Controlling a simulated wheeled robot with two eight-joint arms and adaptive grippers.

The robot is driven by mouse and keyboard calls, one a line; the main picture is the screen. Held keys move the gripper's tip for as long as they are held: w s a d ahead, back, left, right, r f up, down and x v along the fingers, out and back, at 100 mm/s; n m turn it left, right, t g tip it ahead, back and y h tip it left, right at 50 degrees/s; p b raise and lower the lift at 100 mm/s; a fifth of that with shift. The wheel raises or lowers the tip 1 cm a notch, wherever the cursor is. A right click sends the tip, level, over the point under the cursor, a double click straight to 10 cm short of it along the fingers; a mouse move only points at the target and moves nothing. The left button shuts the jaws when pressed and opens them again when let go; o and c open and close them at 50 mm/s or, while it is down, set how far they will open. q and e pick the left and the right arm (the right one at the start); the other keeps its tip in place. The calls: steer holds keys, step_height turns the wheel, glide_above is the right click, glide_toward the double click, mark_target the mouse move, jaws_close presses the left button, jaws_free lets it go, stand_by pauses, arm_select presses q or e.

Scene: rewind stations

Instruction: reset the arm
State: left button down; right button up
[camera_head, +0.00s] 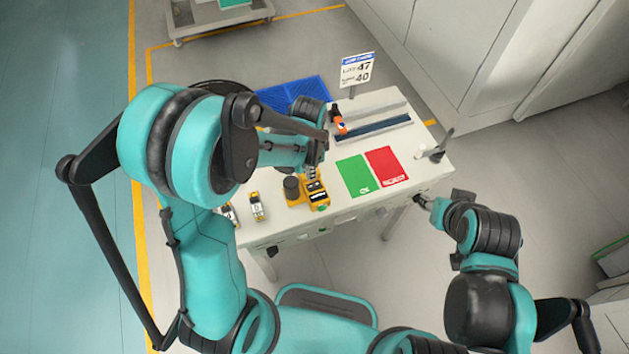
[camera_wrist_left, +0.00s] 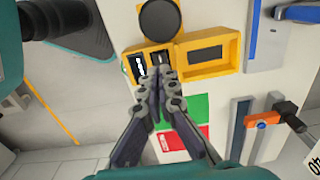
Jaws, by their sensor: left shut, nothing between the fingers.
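A yellow device (camera_head: 317,204) with a black round part (camera_head: 291,187) stands near the table's front edge. In the left wrist view its yellow body (camera_wrist_left: 235,38) shows a recessed tray, the black round top (camera_wrist_left: 160,20) and two small dark panels (camera_wrist_left: 140,64). My left gripper (camera_head: 313,172) is shut and empty, right over the device. In the left wrist view its closed fingertips (camera_wrist_left: 158,74) lie over the lower edge of the dark panels; I cannot tell if they touch. My right gripper (camera_head: 424,201) is at the table's right front edge; its fingers are too small to read.
A green and red mat (camera_head: 386,167) lies right of the device. An orange and black item (camera_head: 338,124), a blue ribbed mat (camera_head: 295,90), rails (camera_head: 372,127) and a sign (camera_head: 357,70) are behind. Small yellow-and-white items (camera_head: 256,207) lie at the left. A black post (camera_head: 440,147) stands at the right.

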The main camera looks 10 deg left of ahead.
arm_select(q)
steer(key=shift+r+p, duration=0.45)
steer(key=shift+r, duration=0.5)
